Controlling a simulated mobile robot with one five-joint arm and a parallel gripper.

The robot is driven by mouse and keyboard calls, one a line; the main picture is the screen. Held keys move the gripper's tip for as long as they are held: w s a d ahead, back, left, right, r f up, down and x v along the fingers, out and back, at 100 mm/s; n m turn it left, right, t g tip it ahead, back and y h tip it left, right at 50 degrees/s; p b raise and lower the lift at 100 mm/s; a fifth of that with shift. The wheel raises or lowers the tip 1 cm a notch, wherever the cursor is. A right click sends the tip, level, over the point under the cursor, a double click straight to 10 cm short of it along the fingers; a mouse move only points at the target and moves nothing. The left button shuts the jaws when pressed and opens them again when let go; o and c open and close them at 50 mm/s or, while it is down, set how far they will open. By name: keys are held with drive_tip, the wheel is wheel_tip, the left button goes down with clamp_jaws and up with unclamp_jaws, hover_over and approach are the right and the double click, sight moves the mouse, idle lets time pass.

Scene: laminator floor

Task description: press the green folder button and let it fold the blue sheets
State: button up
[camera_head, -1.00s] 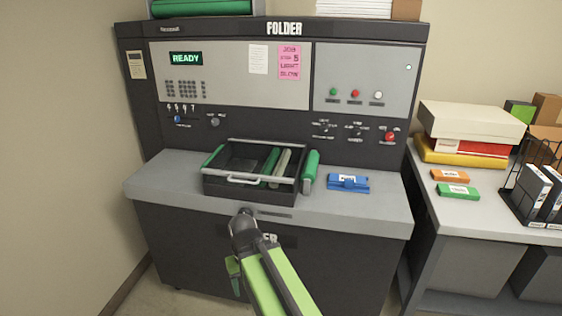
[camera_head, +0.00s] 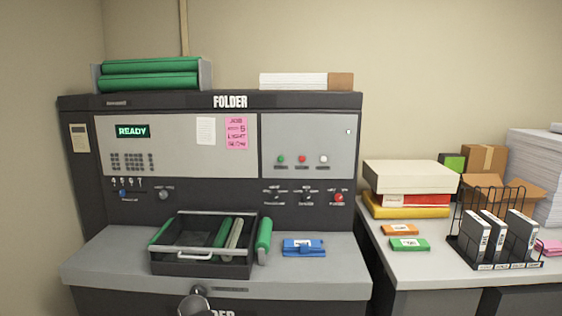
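The folder (camera_head: 80,190) is a dark machine with grey panels, and its display (camera_head: 132,131) reads READY in green. The green button (camera_head: 281,159) is on the right-hand panel, left of a red button (camera_head: 302,160) and a white one (camera_head: 323,159). No loose blue sheets can be made out. A flat blue item (camera_head: 303,247) with a white label lies on the grey ledge, right of the tray. Only a grey joint of my arm shows at the bottom edge; my gripper is out of the picture, apart from the button.
A black tray (camera_head: 199,267) with green and grey rollers sits on the ledge, a green roller (camera_head: 264,241) beside it. A pink note (camera_head: 236,133) hangs above. A red knob (camera_head: 338,198) is lower right. The side table (camera_head: 428,270) holds boxes, small packs and a wire rack (camera_head: 493,262).

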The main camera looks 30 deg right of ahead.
clamp_jaws()
idle(1.5)
